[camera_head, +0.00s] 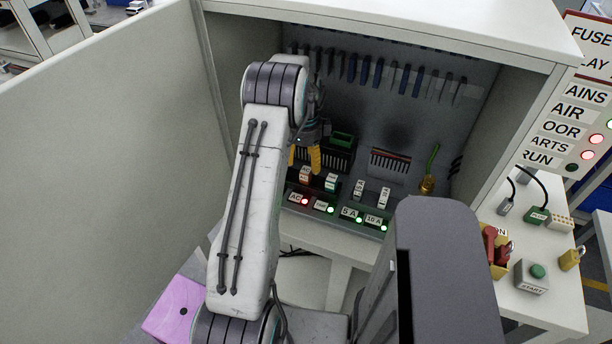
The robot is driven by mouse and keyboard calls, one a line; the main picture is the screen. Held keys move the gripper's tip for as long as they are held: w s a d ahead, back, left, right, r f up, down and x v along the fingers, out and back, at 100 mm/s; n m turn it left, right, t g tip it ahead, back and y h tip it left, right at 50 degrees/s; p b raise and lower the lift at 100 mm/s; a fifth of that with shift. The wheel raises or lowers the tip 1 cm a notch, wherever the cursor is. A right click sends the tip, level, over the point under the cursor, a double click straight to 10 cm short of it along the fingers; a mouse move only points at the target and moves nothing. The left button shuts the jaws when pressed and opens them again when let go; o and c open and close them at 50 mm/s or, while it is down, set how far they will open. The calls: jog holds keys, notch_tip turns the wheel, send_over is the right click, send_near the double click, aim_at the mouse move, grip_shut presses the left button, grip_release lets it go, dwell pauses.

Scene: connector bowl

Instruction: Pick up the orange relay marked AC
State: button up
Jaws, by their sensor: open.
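The small orange relay (305,177) stands in the open cabinet, above the front label reading AC. Its own marking is too small to read. My gripper (303,158) is open, with yellow fingertips pointing down. In the picture the fingertips are just above and to either side of the relay. I cannot tell whether they touch it. My arm hides part of the cabinet left of the relay.
Behind are a dark finned block (338,160) and a brass fitting with a green wire (427,184). The cabinet door (100,170) stands open at left. A side table (530,308) holds several items.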

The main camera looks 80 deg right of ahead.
aim_at(306, 170)
jog(key=shift+s+d+f+p, duration=0.1)
jog(key=shift+f+p, duration=0.6)
jog(key=shift+f, duration=1.7)
jog(key=shift+o, duration=0.2)
jog(key=c, duration=1.3)
jog(key=shift+r, duration=0.15)
